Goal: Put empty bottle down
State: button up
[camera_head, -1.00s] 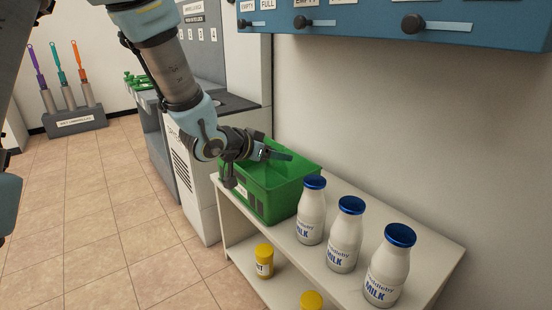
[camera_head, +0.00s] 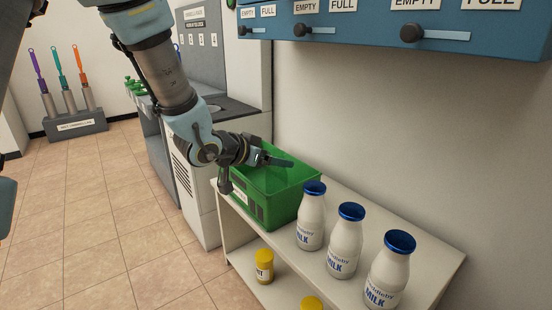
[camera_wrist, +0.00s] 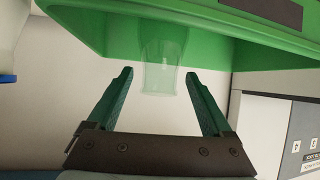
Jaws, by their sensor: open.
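A clear, empty bottle (camera_wrist: 161,70) shows in the wrist view, seen through against the green crate (camera_wrist: 95,20), with one end reaching past the crate's rim. My gripper (camera_wrist: 160,74) is open, with one finger on each side of the bottle and a gap to both. In the head view my gripper (camera_head: 278,160) is over the green crate (camera_head: 283,212), which stands at the far end of a white shelf unit. I cannot make out the bottle in the head view. Whether it rests on the crate floor is hidden.
Several white milk bottles with blue caps, such as this one (camera_head: 345,242), stand on the shelf top (camera_head: 430,250) close to the crate. Yellow-lidded jars (camera_head: 264,266) are below. A blue panel with sliders (camera_head: 400,30) hangs above. The tiled floor (camera_head: 100,220) at left is clear.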

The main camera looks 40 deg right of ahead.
jog(key=p+v, duration=0.3)
jog(key=v, duration=0.8)
jog(key=w+a+f+n+t+y, duration=0.1)
jog(key=w+a+n+t+y, duration=0.15)
jog(key=w+a, duration=0.5)
jog(key=w+a+f+n+t+y, duration=0.2)
jog(key=w+a+n+y, duration=0.25)
jog(key=a, duration=0.55)
jog(key=s+a+n+g+y, duration=0.2)
jog(key=s+a+n, duration=0.1)
jog(key=a, duration=0.7)
jog(key=s+a+f+n+g+y, duration=0.1)
jog(key=a+n, duration=0.4)
jog(key=a, duration=0.6)
jog(key=s+g+y, duration=0.1)
jog(key=s, duration=0.1)
jog(key=shift+s+f+y, duration=0.25)
jog(key=shift+s+y, duration=0.05)
jog(key=shift+y, duration=0.1)
jog(key=shift+a+g, duration=0.1)
jog(key=shift+g, duration=0.15)
notch_tip(320, 180, up, 38)
jog(key=p, duration=3.8)
